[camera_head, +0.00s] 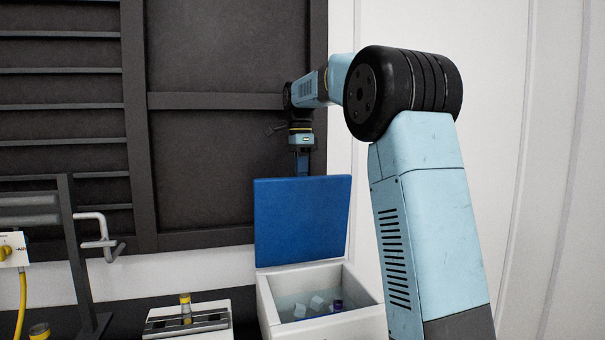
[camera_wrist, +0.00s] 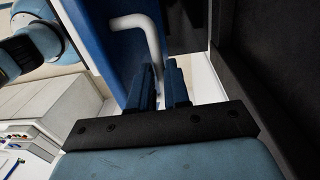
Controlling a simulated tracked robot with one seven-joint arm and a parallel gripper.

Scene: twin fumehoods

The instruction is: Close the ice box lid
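The ice box (camera_head: 268,300) is white and stands at the bottom middle of the head view. Its blue lid (camera_head: 300,222) stands open, nearly upright, at the back of the box.
A dark panelled wall (camera_head: 215,150) stands close behind the lid. A white rack (camera_head: 190,319) with a yellow-capped vial is left of the box. A grey bent handle (camera_head: 103,240) and a dark post (camera_head: 78,260) stand farther left. A white wall is at the right.

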